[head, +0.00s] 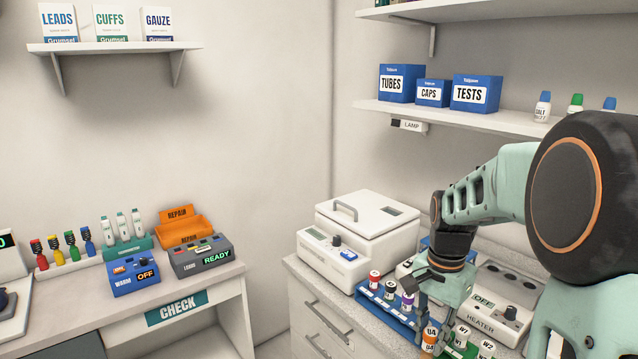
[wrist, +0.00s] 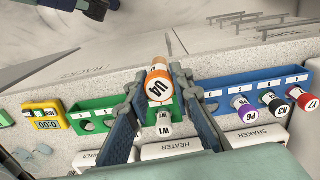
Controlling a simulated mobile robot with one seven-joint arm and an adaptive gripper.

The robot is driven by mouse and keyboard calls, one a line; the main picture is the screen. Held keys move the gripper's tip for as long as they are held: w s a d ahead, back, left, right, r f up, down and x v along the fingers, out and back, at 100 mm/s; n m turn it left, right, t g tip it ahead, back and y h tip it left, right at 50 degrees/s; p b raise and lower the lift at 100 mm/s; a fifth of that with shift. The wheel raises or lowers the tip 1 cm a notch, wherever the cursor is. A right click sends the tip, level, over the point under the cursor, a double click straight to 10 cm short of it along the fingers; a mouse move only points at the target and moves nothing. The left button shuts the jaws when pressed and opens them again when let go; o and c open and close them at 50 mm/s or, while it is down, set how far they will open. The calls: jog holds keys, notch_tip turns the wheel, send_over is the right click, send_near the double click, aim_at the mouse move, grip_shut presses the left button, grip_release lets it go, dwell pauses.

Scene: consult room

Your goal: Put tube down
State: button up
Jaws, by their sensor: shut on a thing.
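My gripper (head: 430,312) is shut on a tube marked U4 (head: 430,338), which has an orange end and a white label. In the wrist view the U4 tube (wrist: 158,84) sits between the fingertips (wrist: 160,92). A white tube W1 (wrist: 164,122) shows just behind it, in or by the green rack (wrist: 90,116). The blue rack (wrist: 222,98) to the right holds P6 (wrist: 243,107), K3 (wrist: 273,102) and a red-capped tube (wrist: 301,95). Whether U4's lower end touches anything is hidden.
The heater (head: 500,305) and a white lidded machine (head: 360,240) stand on the same counter. A yellow timer (wrist: 43,117) lies left of the green rack. Speckled bare counter (wrist: 110,88) shows in front of the racks. A shelf (head: 460,117) hangs above.

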jog(key=s+a+f+n+p, duration=0.1)
jog(key=a+f+n+p, duration=0.3)
jog(key=a+n, duration=0.4)
jog(key=shift+a+f+n, duration=0.3)
jog(key=shift+f+n, duration=0.35)
jog(key=shift+n, duration=0.15)
jog(key=shift+w+a, duration=0.1)
